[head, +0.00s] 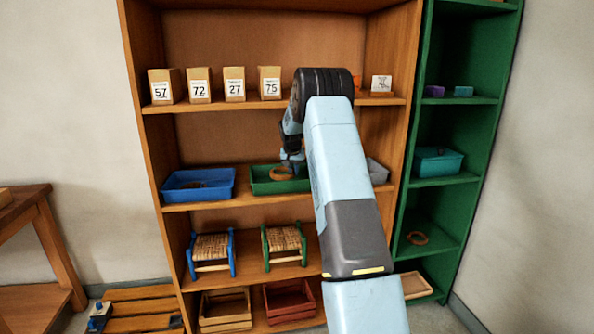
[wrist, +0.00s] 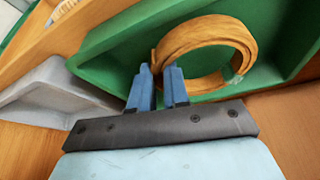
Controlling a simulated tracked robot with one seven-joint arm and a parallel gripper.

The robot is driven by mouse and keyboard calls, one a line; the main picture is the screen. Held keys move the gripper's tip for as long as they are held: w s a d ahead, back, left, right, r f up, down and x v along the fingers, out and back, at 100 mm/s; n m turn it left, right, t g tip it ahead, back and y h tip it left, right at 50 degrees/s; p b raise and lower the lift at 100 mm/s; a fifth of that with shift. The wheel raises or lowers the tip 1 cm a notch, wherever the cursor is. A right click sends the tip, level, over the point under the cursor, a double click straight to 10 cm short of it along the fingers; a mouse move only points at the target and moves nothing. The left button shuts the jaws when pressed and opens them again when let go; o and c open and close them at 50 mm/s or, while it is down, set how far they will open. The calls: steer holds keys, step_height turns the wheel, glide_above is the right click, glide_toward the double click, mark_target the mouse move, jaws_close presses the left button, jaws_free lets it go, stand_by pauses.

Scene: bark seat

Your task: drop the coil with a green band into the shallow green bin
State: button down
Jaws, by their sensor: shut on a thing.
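The coil (wrist: 198,38) is a tan ring with a small green band at its lower right in the wrist view. It also shows in the head view (head: 281,174), where the band cannot be made out. My gripper (wrist: 160,72) is shut on the coil's near edge, its two blue fingers close together there. In the head view my gripper (head: 291,163) is over the shallow green bin (head: 262,188), partly hidden by my arm. The green bin (wrist: 118,70) lies behind the coil in the wrist view. I cannot tell whether the coil touches the bin's floor.
A blue bin (head: 198,186) stands left of the green bin, and a grey bin (head: 376,172) stands to its right. Numbered boxes (head: 234,85) line the shelf above. Small woven stools (head: 284,240) stand below.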

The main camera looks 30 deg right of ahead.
steer(key=shift+f, duration=0.4)
steer(key=c, duration=1.1)
jaws_free()
